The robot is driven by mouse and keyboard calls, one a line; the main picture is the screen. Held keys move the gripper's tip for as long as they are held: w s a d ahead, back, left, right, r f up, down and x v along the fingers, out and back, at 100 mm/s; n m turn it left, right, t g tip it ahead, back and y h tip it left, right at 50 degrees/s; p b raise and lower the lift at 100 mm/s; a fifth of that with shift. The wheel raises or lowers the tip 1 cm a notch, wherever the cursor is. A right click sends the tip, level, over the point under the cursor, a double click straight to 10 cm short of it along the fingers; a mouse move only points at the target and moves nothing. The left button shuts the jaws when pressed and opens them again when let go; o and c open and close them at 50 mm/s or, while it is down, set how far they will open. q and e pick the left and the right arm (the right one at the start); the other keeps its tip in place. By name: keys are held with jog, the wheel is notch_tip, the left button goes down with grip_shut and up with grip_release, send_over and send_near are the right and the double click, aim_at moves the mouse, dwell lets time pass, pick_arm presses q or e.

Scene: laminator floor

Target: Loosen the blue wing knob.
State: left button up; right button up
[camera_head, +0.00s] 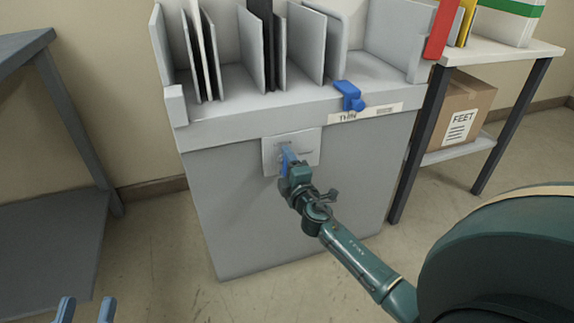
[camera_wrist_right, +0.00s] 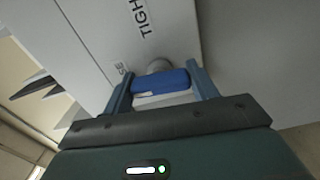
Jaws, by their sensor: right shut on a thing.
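The blue wing knob (camera_wrist_right: 161,82) shows in the right wrist view as a blue bar on a round grey stem. It sits on a light grey plate (camera_head: 307,152) on the front of the grey cabinet (camera_head: 240,215). My right gripper (camera_head: 289,160) is at the plate in the head view and mostly hides the knob there. In the wrist view its two fingers (camera_wrist_right: 161,88) lie at both ends of the blue bar, shut on it. My left gripper (camera_head: 86,311) is at the bottom left of the head view, fingers apart and empty.
The plate carries partly visible lettering, "TIGH" and "SE". A blue clamp-like part (camera_head: 349,96) sits on the cabinet's top edge beside a "THIN" label (camera_head: 366,113). Upright panels stand in slots above. A grey table (camera_head: 45,215) is at left, a shelf with a cardboard box (camera_head: 459,115) at right.

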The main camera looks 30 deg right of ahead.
pick_arm(q)
jog(key=shift+s+f, duration=0.1)
jog(key=shift+s, duration=0.05)
pick_arm(e)
jog(key=shift+o, duration=0.2)
jog(key=shift+n, duration=0.6)
jog(key=o, duration=1)
jog(key=shift+c, duration=0.2)
jog(key=shift+s+a, duration=0.15)
jog(key=shift+s, duration=0.35)
jog(key=v, duration=1.2)
jog(key=shift+s, duration=0.1)
